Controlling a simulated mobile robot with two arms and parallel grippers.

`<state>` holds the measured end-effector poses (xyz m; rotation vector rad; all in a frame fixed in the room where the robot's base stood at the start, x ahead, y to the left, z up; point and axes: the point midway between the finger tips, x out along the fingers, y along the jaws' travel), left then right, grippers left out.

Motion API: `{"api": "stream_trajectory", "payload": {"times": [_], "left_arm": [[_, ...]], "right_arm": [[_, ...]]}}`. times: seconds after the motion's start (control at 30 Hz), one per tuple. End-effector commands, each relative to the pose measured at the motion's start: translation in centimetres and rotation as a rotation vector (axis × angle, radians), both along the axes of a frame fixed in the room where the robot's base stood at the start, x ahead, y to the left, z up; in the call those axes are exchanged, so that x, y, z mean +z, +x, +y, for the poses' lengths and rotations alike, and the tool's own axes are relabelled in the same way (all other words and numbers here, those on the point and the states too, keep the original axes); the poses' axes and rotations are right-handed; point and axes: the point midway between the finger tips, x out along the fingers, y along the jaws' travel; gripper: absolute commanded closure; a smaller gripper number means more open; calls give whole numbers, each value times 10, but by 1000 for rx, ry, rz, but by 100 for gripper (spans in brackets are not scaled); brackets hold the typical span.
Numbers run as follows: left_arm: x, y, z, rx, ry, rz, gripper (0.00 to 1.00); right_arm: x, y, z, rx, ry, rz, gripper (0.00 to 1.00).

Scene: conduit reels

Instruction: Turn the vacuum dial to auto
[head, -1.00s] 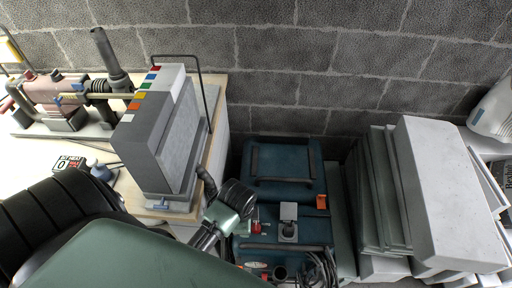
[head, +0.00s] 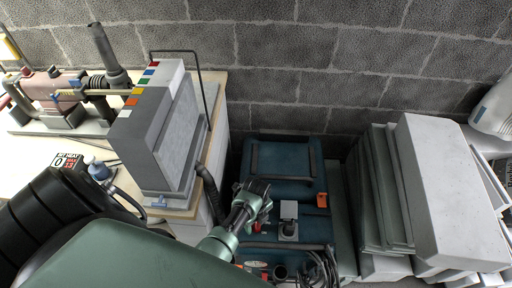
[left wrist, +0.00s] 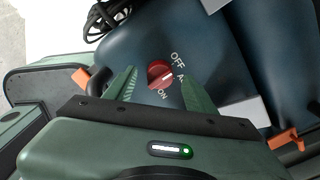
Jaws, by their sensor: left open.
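The vacuum (head: 284,160) is a dark blue box on the floor. Its red dial (left wrist: 160,73) shows between my fingers in the left wrist view, with OFF and ON printed beside it and a partly hidden label starting with A between them. A pale line crosses the dial; I cannot tell which label it points at. My left gripper (head: 262,197) is open above the vacuum, one finger on each side of the dial in the wrist picture. Contact cannot be seen. My right gripper is out of view.
Grey slabs (head: 445,180) lean close on the right. A grey box (head: 289,215) and orange latch (head: 322,200) are on the vacuum.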

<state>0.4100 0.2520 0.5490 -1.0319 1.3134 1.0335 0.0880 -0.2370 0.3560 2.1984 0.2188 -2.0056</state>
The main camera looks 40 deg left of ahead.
Motion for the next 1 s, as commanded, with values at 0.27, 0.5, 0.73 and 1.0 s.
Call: {"api": "stream_trajectory", "payload": {"times": [0.27,0.5,0.73,1.0], "left_arm": [[-14,0,0,0,0,-1,45],[-13,0,0,0,0,-1,67],[-13,0,0,0,0,-1,100],[-10,-1,2,-56,5,2,100]], "right_arm": [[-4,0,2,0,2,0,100],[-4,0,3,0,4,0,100],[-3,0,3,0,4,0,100],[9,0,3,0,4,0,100]]}}
